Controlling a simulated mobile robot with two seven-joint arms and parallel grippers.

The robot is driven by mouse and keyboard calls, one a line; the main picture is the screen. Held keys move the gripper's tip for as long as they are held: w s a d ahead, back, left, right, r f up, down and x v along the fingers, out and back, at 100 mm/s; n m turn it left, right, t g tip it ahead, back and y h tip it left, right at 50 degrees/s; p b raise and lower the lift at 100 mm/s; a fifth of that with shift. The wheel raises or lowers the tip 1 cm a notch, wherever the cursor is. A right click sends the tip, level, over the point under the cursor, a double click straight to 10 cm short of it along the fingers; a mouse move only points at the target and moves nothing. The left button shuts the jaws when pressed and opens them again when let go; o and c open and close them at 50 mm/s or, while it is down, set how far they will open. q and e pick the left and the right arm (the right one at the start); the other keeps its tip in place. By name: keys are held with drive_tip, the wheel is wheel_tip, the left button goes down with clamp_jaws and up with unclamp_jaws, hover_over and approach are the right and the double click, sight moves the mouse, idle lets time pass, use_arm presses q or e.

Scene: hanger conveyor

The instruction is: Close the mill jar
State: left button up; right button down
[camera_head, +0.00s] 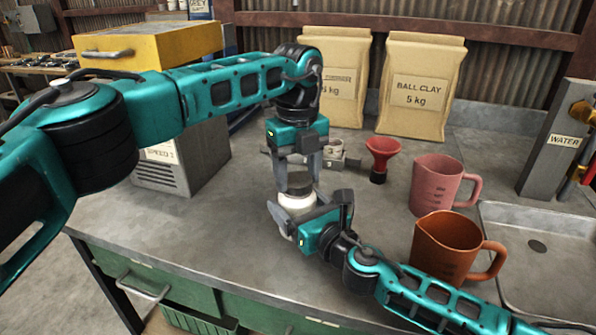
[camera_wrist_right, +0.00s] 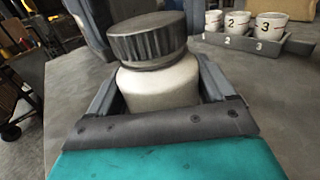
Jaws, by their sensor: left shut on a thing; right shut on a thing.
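My right gripper (camera_head: 293,212) comes in from the lower right and is shut around the jar's body. The fingers partly hide the jar and lid.
Numbered cups (camera_wrist_right: 236,21) sit in a grey holder behind. Clay bags (camera_head: 418,85) stand at the back; a yellow-topped machine (camera_head: 150,50) is left.

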use_arm(q)
drive_tip(key=m, duration=0.5)
drive_tip(key=shift+m, duration=0.4)
drive_tip(key=m, duration=0.5)
drive_tip(key=shift+a+m, duration=0.1)
drive_tip(key=shift+m, duration=0.2)
drive_tip(key=m, duration=1)
drive_tip(key=shift+w+m, duration=0.1)
drive_tip(key=shift+m, duration=0.3)
drive_tip(key=m, duration=0.5)
drive_tip(key=shift+m, duration=0.3)
drive_tip(key=m, duration=0.3)
drive_tip(key=shift+w, duration=0.1)
drive_tip(key=m, duration=0.9)
drive_tip(key=shift+m, duration=0.3)
drive_tip(key=o, duration=1.1)
drive_tip(key=shift+f, duration=0.1)
